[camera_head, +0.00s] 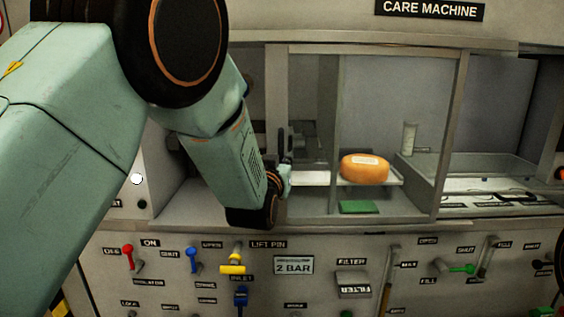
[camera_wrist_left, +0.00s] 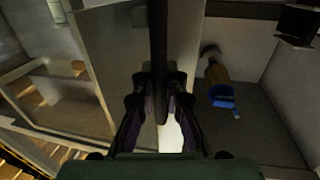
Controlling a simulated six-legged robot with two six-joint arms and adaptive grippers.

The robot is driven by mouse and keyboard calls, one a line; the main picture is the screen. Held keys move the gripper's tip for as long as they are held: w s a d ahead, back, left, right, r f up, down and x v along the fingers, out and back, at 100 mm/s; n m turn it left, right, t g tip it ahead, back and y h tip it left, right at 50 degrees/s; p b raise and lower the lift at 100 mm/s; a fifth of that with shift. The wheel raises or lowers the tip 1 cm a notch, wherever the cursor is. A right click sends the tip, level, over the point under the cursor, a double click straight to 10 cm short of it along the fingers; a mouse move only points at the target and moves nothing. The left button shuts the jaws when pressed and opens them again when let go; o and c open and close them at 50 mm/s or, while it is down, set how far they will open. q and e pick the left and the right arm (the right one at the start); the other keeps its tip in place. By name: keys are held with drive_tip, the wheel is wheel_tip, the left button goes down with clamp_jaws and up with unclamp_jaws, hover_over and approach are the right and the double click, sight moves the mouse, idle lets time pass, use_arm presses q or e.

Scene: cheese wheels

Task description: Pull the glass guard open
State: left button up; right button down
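The glass guard (camera_head: 276,90) is a framed clear panel on the front of the care machine. Its dark upright handle (camera_head: 283,140) stands by a pale post left of the cheese bay. In the left wrist view the handle (camera_wrist_left: 158,45) runs as a dark bar down the middle. My left gripper (camera_head: 284,175) is at the handle; in the left wrist view its fingers (camera_wrist_left: 158,95) lie close on both sides of the bar and look shut on it. The arm hides part of the machine to the left. My right gripper is not in view.
An orange cheese wheel (camera_head: 364,168) sits on a shelf inside, above a green pad (camera_head: 358,207). A metal tray (camera_head: 470,165) is to the right. Coloured levers (camera_head: 232,266) stick out from the panel below. An orange and blue item (camera_wrist_left: 220,92) shows in the left wrist view.

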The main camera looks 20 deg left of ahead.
use_arm(q)
drive_tip(key=shift+o, duration=1.4)
drive_tip(key=shift+s+r, duration=0.15)
drive_tip(key=shift+s, duration=0.05)
drive_tip(key=shift+o, duration=0.9)
drive_tip(key=shift+d, duration=0.15)
drive_tip(key=shift+w, duration=0.15)
drive_tip(key=s, duration=0.7)
drive_tip(key=shift+s+d, duration=0.25)
